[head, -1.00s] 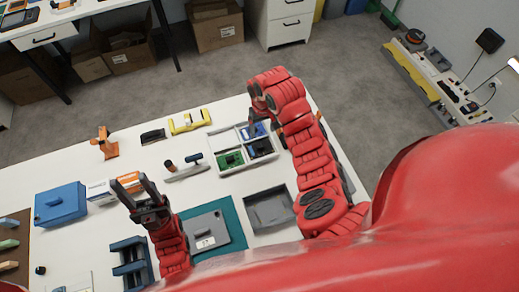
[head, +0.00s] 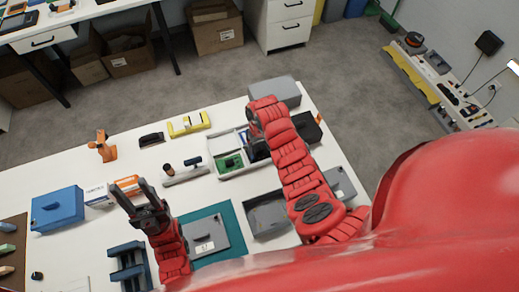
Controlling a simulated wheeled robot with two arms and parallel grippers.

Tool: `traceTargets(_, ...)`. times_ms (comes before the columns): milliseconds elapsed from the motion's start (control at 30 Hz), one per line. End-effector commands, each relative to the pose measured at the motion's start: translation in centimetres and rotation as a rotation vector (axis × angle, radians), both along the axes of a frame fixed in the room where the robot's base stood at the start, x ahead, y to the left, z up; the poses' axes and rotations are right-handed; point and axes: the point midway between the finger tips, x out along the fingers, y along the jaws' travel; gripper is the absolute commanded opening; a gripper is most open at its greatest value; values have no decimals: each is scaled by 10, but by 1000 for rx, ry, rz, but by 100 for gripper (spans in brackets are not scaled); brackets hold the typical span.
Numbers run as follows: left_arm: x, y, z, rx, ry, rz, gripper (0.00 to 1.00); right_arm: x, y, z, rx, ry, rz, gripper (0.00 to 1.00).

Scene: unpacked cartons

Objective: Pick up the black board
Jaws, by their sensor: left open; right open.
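A light divided tray (head: 212,147) stands in the middle of the table. A green board (head: 230,162) lies in its near-left compartment. A black board (head: 258,153) shows in the near-right compartment, partly covered by my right arm. My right gripper (head: 251,138) is open and points down over the tray's right part, close to the black board. Its fingertips are small and partly hidden, so I cannot tell whether they touch anything. My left gripper (head: 132,195) is open and empty, raised over the table at the left.
A grey tray (head: 266,213) stands near the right arm. A grey device lies on a teal mat (head: 239,242). A grey box (head: 277,91) and a dark object (head: 308,127) stand beyond the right arm. A blue box (head: 58,208) and yellow tool (head: 188,124) are further left.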

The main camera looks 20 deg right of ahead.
Motion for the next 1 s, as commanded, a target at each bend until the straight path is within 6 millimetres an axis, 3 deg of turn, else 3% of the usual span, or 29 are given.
traceTargets(300,0,0,1,0,0,0,50,0,0,-3,0,-1,1,76)
traceTargets(733,0,0,1,0,0,0,50,0,0,-3,0,-1,0,0)
traceTargets(1000,0,0,1,0,0,0,50,0,0,-3,0,-1,0,0)
